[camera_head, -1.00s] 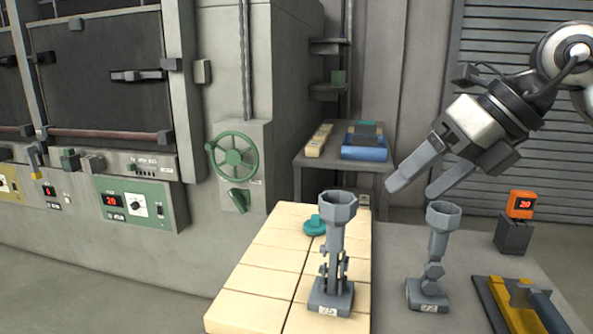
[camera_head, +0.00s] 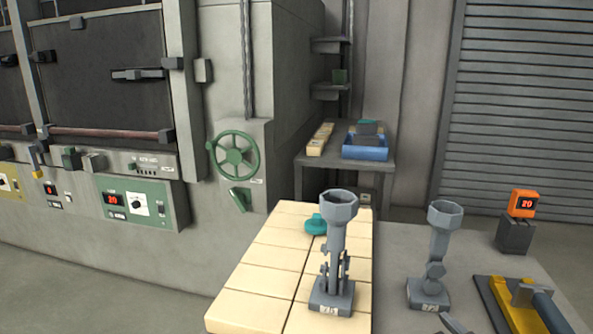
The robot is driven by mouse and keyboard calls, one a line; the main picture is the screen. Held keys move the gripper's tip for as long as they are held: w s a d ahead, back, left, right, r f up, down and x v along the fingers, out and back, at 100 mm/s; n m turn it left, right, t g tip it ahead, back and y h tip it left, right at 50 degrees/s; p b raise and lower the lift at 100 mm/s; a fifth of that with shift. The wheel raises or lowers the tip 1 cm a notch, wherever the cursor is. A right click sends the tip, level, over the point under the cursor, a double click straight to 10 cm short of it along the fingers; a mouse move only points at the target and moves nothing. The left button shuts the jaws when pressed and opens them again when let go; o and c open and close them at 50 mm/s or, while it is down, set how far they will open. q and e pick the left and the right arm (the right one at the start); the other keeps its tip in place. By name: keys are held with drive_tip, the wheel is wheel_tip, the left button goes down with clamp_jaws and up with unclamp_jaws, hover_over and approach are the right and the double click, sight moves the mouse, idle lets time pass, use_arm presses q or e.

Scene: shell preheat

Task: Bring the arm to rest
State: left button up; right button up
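My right gripper (camera_head: 455,324) shows only as a small grey tip at the bottom edge, just below and right of the right grey shell; the rest of it is out of frame, so its opening is hidden. My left gripper is not in view. One grey funnel-topped shell (camera_head: 337,250) stands upright on the pale tiled surface (camera_head: 262,275). A second, similar shell (camera_head: 436,250) stands upright on the grey table to its right. Nothing is seen held.
A teal knob-like piece (camera_head: 315,225) lies behind the left shell. A yellow-and-grey tool (camera_head: 520,300) lies on a dark plate at right, near an orange display (camera_head: 522,204). A furnace front (camera_head: 110,100) with a green handwheel (camera_head: 234,155) fills the left. A blue tray (camera_head: 364,152) sits behind.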

drive_tip(key=s+d+f+m+g, duration=0.1)
drive_tip(key=s+f+g, duration=0.5)
drive_tip(key=s, duration=0.4)
drive_tip(key=s+f+m+g, duration=0.1)
drive_tip(key=s+f+g, duration=0.4)
drive_tip(key=s+f, duration=0.4)
use_arm(q)
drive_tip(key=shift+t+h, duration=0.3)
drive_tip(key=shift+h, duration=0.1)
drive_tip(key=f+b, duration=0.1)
drive_tip(key=b, duration=0.2)
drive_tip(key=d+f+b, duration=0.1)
drive_tip(key=b, duration=0.2)
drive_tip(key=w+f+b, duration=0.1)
drive_tip(key=b, duration=0.3)
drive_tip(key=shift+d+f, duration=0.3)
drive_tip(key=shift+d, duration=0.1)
use_arm(e)
drive_tip(key=w+a+f+t+y, duration=0.1)
drive_tip(key=w+a+f+t, duration=0.1)
drive_tip(key=f, duration=0.4)
drive_tip(key=w+a+f+t+y, duration=0.2)
drive_tip(key=w+a+f+t, duration=0.1)
drive_tip(key=f, duration=0.4)
drive_tip(key=a+t, duration=0.1)
drive_tip(key=t, duration=0.1)
drive_tip(key=shift+w+a+t, duration=0.15)
drive_tip(key=shift+w+t, duration=0.15)
drive_tip(key=shift+w, duration=0.05)
